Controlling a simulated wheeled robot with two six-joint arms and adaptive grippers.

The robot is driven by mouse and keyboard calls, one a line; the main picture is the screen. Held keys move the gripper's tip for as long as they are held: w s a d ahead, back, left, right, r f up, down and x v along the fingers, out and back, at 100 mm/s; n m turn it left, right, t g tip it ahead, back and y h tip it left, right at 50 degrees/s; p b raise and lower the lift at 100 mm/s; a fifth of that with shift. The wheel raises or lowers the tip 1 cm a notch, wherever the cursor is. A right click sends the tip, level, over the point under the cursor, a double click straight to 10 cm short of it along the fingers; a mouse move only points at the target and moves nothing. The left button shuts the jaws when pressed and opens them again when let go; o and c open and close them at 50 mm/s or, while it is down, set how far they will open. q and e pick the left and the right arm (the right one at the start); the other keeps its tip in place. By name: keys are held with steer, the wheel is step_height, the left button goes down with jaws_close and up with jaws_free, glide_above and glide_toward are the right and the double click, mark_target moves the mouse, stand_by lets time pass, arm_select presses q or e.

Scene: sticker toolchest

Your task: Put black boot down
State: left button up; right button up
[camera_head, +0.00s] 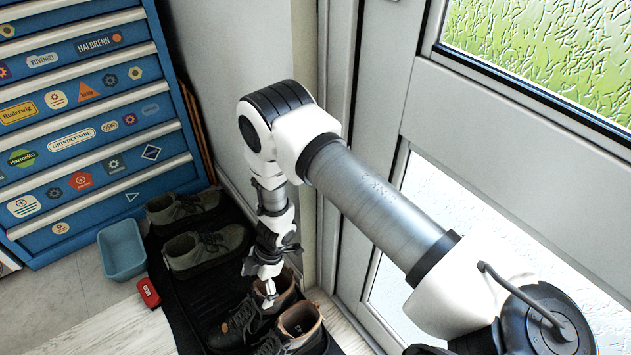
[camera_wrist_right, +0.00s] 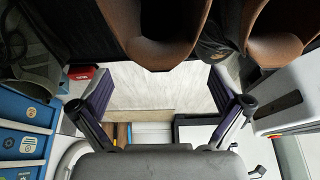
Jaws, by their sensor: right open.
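A black boot with a brown lining (camera_head: 238,325) stands on the black tray (camera_head: 192,312) by the door. A matching boot (camera_head: 300,336) stands beside it, nearer the bottom edge. My right gripper (camera_head: 268,288) is over the first boot's opening in the head view and partly hides it. In the right wrist view my right gripper (camera_wrist_right: 157,92) has its two fingers spread wide, with nothing between them. The brown linings of one boot (camera_wrist_right: 160,45) and another (camera_wrist_right: 275,28) show at the top there. Whether a finger touches a boot cannot be told. My left gripper is out of view.
Grey-green shoes (camera_head: 208,249) stand farther back on the tray. A blue tub (camera_head: 121,252) and a small red box (camera_head: 149,293) are left of it. A blue toolchest (camera_head: 90,185) stands back left. The glazed door (camera_head: 500,140) bounds the right side.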

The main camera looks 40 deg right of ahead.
mark_target(281, 323)
steer(key=s+m, duration=0.3)
steer(key=s+d+m, duration=0.1)
steer(key=s+m, duration=0.2)
steer(key=s, duration=0.1)
steer(key=s+m, duration=0.3)
steer(key=shift+s+d+m+t, duration=0.25)
steer(key=shift+s+m+t, duration=0.05)
steer(key=s+d+r+m+h, duration=0.2)
steer(key=s+d+m+h, duration=0.2)
steer(key=s+d+m, duration=0.4)
steer(key=s+d, duration=0.1)
steer(key=s, duration=0.3)
steer(key=shift+s+r+m+h, duration=0.2)
steer(key=shift+r+m+h, duration=0.1)
steer(key=shift+r+m, duration=0.1)
